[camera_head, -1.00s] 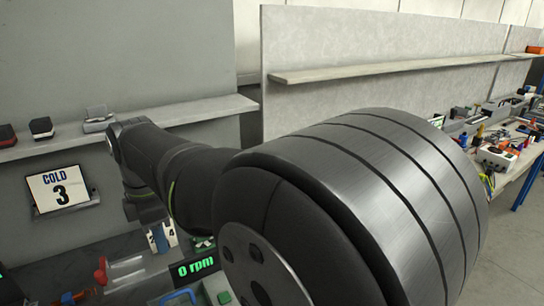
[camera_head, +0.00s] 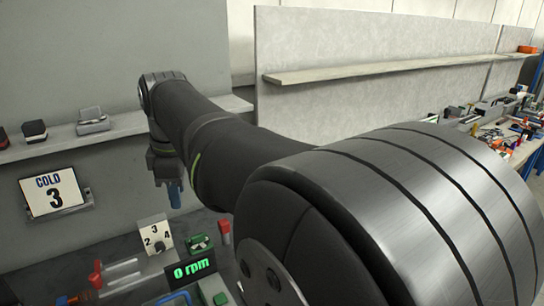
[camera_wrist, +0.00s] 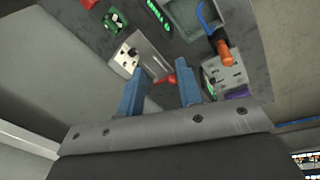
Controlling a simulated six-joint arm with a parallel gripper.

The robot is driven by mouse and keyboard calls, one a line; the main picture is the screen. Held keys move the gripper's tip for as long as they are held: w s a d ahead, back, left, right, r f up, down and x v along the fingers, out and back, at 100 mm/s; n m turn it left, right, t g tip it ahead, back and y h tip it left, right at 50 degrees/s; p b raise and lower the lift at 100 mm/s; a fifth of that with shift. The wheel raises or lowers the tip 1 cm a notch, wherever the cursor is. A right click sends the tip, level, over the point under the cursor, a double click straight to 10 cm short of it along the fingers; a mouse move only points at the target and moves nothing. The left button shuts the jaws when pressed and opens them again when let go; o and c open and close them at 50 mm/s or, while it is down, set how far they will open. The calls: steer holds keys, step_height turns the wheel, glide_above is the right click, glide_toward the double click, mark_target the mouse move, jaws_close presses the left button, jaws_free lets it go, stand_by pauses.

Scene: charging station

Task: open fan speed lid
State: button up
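My gripper (camera_wrist: 162,95) has two blue fingers apart with nothing held between them. In the head view my gripper (camera_head: 173,195) hangs above and behind the panel, fingers pointing down. A white dial plate marked 2, 3, 4 (camera_head: 155,237) stands on the panel below it; the plate also shows in the wrist view (camera_wrist: 123,60), beyond the left finger. A clear, lid-like piece (camera_head: 122,272) with a red knob (camera_head: 96,276) lies left of the plate. In the wrist view a red knob (camera_wrist: 166,80) shows between the fingers, apparently without contact. I cannot tell whether the lid is fully closed.
A green "0 rpm" display (camera_head: 190,268) and a green part (camera_head: 200,244) sit right of the dial. A "COLD 3" sign (camera_head: 54,193) is on the wall. In the wrist view, a white socketed box (camera_wrist: 226,76) and an orange handle (camera_wrist: 224,52) are close to the right finger.

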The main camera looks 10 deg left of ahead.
steer(key=w+d+r+m+t+y, duration=0.1)
steer(key=w+d+m+t, duration=0.2)
steer(key=w+d+m, duration=0.6)
steer(key=shift+w+d+t, duration=0.4)
steer(key=shift+w, duration=1.15)
steer(key=shift+c, duration=0.2)
steer(key=shift+s+a, duration=0.1)
steer(key=c, duration=0.4)
steer(key=s+a+f+n, duration=0.2)
steer(key=s+n, duration=0.1)
steer(key=s+a+f+n, duration=0.1)
steer(key=n, duration=0.1)
steer(key=shift+s+f, duration=0.1)
steer(key=shift+s, duration=0.25)
jaws_close()
steer(key=s+a+f+n+y, duration=0.1)
steer(key=s+a+f+n, duration=0.1)
steer(key=s+f+n, duration=0.75)
steer(key=s+a+f+n+y, duration=0.1)
steer(key=s+f+n, duration=0.4)
steer(key=s+n, duration=0.95)
steer(key=shift+w+a+f+n, duration=0.4)
steer(key=shift+w+a+f, duration=0.25)
steer(key=shift+w+f, duration=0.55)
steer(key=shift+w+a+f+n, duration=0.4)
steer(key=shift+w+a+f, duration=0.4)
steer(key=shift+f, duration=0.7)
steer(key=shift+w+a+f+n, duration=0.4)
steer(key=shift+w+a+f, duration=0.15)
steer(key=shift+w+f, duration=0.7)
